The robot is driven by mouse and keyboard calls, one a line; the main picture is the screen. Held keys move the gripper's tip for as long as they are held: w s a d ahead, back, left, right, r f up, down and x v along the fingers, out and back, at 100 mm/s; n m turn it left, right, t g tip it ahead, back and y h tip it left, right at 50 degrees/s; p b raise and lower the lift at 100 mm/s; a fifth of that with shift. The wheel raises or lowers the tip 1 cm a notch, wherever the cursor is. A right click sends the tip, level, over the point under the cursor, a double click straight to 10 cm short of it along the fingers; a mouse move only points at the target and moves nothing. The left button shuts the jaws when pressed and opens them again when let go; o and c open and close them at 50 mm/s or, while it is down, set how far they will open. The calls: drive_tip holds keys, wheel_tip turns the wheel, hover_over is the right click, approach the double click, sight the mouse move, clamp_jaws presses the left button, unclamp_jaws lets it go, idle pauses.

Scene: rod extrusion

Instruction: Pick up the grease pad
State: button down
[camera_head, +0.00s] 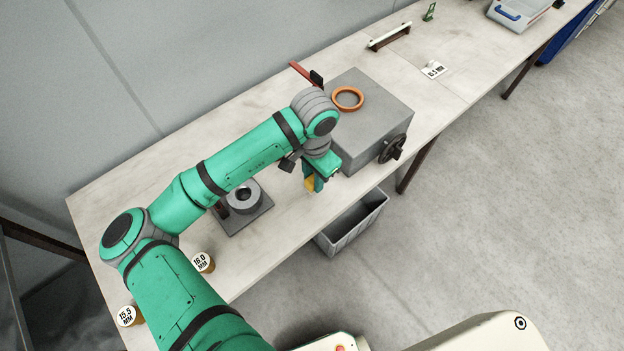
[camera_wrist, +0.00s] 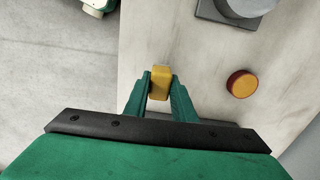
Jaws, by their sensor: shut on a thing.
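The grease pad is a small yellow block (camera_wrist: 160,83) between the two green fingers of my gripper (camera_wrist: 159,88) in the wrist view. The fingers are shut on it from both sides. In the head view my gripper (camera_head: 315,184) points down near the front edge of the table, just left of the grey machine box, and a bit of the yellow pad (camera_head: 310,184) shows at its fingertips. I cannot tell exactly how high the pad is above the tabletop.
A grey box (camera_head: 370,120) with a handwheel and orange ring stands right of my gripper. A grey die on a plate (camera_head: 244,198) stands left. Labelled round pieces (camera_head: 203,262) lie nearer. A grey bin (camera_head: 352,222) is below the table edge.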

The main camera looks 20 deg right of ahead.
drive_tip(key=s+a+r, duration=0.2)
drive_tip(key=s+r, duration=0.6)
drive_tip(key=s, duration=0.4)
drive_tip(key=shift+s+a+r, duration=0.15)
drive_tip(key=shift+s+r, duration=0.05)
drive_tip(key=shift+s, duration=0.1)
drive_tip(key=c, duration=2.4)
unclamp_jaws()
drive_tip(key=shift+c, duration=0.2)
